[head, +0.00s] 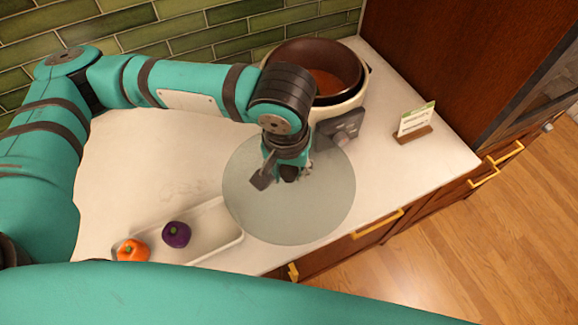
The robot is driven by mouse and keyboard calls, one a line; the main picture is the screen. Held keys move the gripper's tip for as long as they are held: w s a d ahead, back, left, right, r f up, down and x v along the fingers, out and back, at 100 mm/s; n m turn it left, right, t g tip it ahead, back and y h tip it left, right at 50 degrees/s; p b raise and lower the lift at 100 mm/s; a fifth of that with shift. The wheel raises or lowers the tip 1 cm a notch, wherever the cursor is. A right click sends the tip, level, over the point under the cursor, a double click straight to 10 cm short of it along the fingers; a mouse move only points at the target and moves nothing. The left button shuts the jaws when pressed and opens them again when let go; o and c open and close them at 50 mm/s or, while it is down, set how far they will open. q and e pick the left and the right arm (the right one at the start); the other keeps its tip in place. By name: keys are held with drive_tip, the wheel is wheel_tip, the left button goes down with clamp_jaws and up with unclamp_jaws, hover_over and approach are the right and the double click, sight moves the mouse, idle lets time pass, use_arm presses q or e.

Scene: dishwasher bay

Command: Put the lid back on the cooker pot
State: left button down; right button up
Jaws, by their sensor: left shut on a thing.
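The cooker pot (358,98) stands at the back of the counter against the tiled wall. It is cream outside and dark inside, open at the top, with something orange-brown (328,82) in it. The round glass lid (290,212) is in front of the pot, over the counter and reaching past its front edge. My left gripper (275,180) is above the middle of the lid and shut on it. The lid's knob is hidden by the gripper. My left forearm hides part of the pot's left side. My right gripper is not in view.
A white tray (215,232) at the front left holds an orange pepper (133,250) and a purple vegetable (176,234). A small card in a wooden holder (414,125) stands right of the pot. A tall wooden cabinet (470,60) borders the right. The counter's left middle is clear.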

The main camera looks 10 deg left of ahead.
sight(291, 171)
use_arm(q)
wheel_tip(291, 171, up, 8)
drive_tip(key=p, duration=0.6)
drive_tip(key=shift+s+r, duration=0.1)
drive_tip(key=shift+s+d+f+b, duration=0.1)
drive_tip(key=shift+d+f+b, duration=0.15)
drive_tip(key=shift+f+b, duration=0.25)
drive_tip(key=shift+d, duration=0.15)
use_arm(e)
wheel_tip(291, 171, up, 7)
